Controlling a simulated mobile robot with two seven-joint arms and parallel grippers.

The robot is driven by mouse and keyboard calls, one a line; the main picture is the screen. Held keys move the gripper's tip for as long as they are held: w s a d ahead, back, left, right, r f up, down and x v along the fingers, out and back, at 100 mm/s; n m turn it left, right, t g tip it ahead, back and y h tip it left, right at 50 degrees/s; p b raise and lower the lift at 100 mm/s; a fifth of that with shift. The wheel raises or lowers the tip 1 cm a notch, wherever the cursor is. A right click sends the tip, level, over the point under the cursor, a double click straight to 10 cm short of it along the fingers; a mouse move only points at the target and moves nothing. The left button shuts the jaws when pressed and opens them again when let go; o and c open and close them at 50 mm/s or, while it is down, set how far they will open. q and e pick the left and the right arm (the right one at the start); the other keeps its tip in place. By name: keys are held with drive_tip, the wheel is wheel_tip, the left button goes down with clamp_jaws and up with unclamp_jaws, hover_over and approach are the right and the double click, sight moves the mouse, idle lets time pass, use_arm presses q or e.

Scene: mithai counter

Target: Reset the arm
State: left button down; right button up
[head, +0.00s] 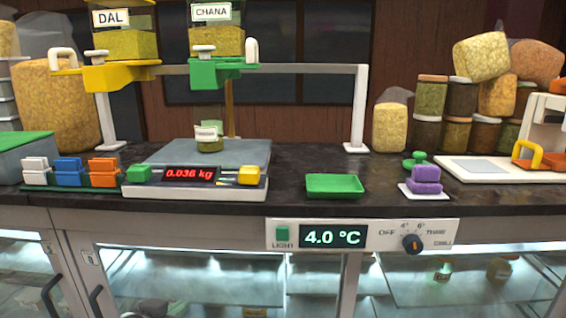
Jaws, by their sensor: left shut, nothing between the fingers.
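Neither of my grippers can be made out in the head view, and no arm of mine clearly shows. The counter (318,160) has a dark stone top. On it stands a weighing scale (255,155) with a grey plate and a red display reading 0.036 kg. A small jar (209,145) with a white-labelled top sits on the scale plate. Above it, a yellow dispenser (108,76) marked DAL and a green dispenser (215,72) marked CHANA hang on a white frame (360,110).
An empty green tray (335,186) lies right of the scale. Purple blocks (426,180) stand on a white pad, near a green knob-shaped piece (415,160). Coloured blocks (70,172) stand at left. Jars (460,115) and a white machine (540,130) fill the right. Below is a glass case reading 4.0 °C.

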use_arm(q)
drive_tip(key=s+a+f+g, duration=0.1)
drive_tip(key=s+f+g, duration=0.3)
drive_tip(key=s+f, duration=0.75)
drive_tip(key=s+a+f+g, duration=0.1)
drive_tip(key=s+f+g, duration=0.3)
drive_tip(key=s+f, duration=0.75)
drive_tip(key=w+d+f+t+h, duration=0.1)
drive_tip(key=d+f+t, duration=0.3)
drive_tip(key=f, duration=0.4)
drive_tip(key=shift+w+d+t+h, duration=0.15)
drive_tip(key=shift+w+t+h, duration=0.15)
drive_tip(key=shift+w+t, duration=0.5)
